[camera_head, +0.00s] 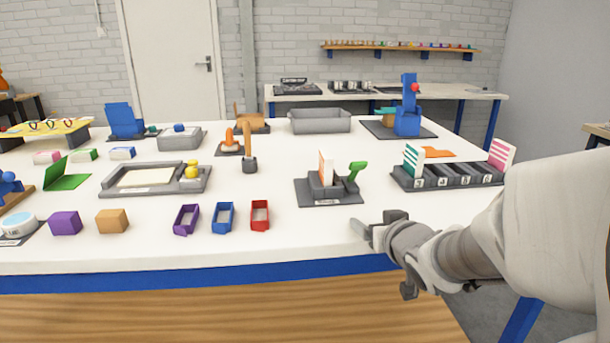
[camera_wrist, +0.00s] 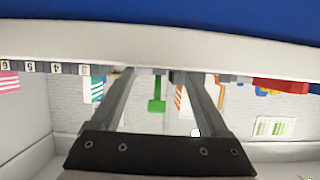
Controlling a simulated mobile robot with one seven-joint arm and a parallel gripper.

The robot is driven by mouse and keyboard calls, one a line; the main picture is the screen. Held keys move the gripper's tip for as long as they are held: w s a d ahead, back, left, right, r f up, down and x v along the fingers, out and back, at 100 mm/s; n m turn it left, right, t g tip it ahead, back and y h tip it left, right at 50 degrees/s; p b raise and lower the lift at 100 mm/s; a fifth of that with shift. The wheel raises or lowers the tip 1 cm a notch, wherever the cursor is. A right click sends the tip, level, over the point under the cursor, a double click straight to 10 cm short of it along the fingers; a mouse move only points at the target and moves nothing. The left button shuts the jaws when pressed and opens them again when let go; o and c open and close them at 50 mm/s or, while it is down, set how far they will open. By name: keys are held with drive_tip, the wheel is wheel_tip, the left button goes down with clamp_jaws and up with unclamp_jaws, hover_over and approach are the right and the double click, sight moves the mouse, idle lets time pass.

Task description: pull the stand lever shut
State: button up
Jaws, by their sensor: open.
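The stand (camera_head: 318,200) is a dark grey base near the front of the white table, holding an upright orange-and-white card (camera_head: 326,168). Its green lever (camera_head: 356,170) rises at the stand's right side, tilted up and to the right. My gripper (camera_head: 366,230) is open and empty, in front of the stand and a little to its right, apart from the lever. In the wrist view, which is upside down, the green lever (camera_wrist: 157,102) shows beyond and between the two fingers of my gripper (camera_wrist: 152,76). The lever's foot is hidden there by the table edge.
A numbered rack (camera_head: 447,178) with striped cards stands right of the stand. Red (camera_head: 260,215), blue (camera_head: 223,217) and purple (camera_head: 187,219) small trays lie to its left. The white table (camera_head: 300,242) is bare between the stand and its front edge.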

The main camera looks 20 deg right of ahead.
drive_tip(key=s+a+r+t+b, duration=0.1)
drive_tip(key=s+a+r+t, duration=0.15)
drive_tip(key=s+r, duration=0.5)
drive_tip(key=s+a+f+n+g+y, duration=0.1)
drive_tip(key=s+a+f+g, duration=0.4)
drive_tip(key=a, duration=0.2)
drive_tip(key=s+a+f+n+g+y, duration=0.1)
drive_tip(key=s+a+f+g, duration=0.35)
drive_tip(key=a, duration=0.25)
wheel_tip(320, 180, up, 27)
drive_tip(key=p, duration=2.6)
drive_tip(key=shift+a+f+g+y, duration=0.2)
drive_tip(key=shift+g+y, duration=0.1)
drive_tip(key=shift+g, duration=0.1)
